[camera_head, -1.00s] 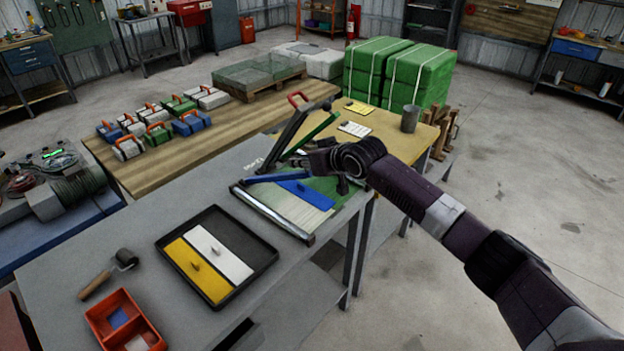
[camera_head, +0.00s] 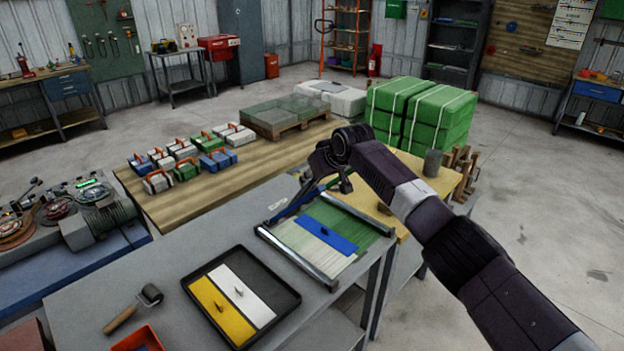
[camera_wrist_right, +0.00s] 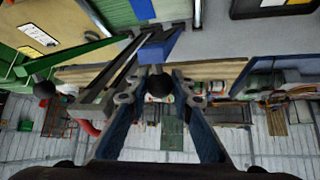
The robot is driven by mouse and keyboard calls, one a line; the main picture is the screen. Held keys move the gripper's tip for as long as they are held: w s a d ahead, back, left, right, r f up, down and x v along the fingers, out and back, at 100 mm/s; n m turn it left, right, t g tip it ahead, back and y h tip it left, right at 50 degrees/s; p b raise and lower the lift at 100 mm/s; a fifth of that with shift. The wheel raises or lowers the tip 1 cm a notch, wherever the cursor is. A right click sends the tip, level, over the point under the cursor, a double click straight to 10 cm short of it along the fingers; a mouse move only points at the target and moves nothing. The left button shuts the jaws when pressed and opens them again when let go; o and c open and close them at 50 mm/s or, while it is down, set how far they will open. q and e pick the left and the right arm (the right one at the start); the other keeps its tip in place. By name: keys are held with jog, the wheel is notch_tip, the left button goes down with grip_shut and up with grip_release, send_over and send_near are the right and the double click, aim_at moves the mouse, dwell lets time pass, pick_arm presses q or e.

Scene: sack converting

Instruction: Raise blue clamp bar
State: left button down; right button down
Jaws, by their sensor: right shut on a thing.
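The blue clamp bar (camera_head: 291,207) slopes upward from the left edge of the green-and-pale printing bed (camera_head: 350,258) in the head view. Its upper end is hidden behind my right gripper (camera_head: 325,172). In the right wrist view, a blue part of the bar (camera_wrist_right: 160,46) sits just beyond the fingers, with a dark round knob (camera_wrist_right: 158,84) at its end. My right gripper (camera_wrist_right: 158,90) is shut on this knob, with a blue finger on each side. My left gripper is out of view.
A black tray (camera_head: 196,306) with yellow and white plates stands at the front of the grey table. A roller (camera_head: 150,295) lies left of it. Toolboxes and green bales (camera_head: 410,112) stand behind. A red handle (camera_wrist_right: 90,127) shows beside the gripper in the wrist view.

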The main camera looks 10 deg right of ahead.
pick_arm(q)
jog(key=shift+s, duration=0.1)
pick_arm(e)
jog(key=shift+w+a+r, duration=0.1)
jog(key=shift+r, duration=0.15)
jog(key=c, duration=1.7)
grip_release()
jog(key=shift+f, duration=0.15)
jog(key=shift+o, duration=0.2)
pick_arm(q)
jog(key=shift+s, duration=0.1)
pick_arm(e)
jog(key=shift+s+d+r, duration=0.2)
jog(key=shift+s+r, duration=0.25)
jog(key=v, duration=1)
jog(key=shift+s+r, duration=0.15)
jog(key=shift+r, duration=0.1)
jog(key=shift+f, duration=0.1)
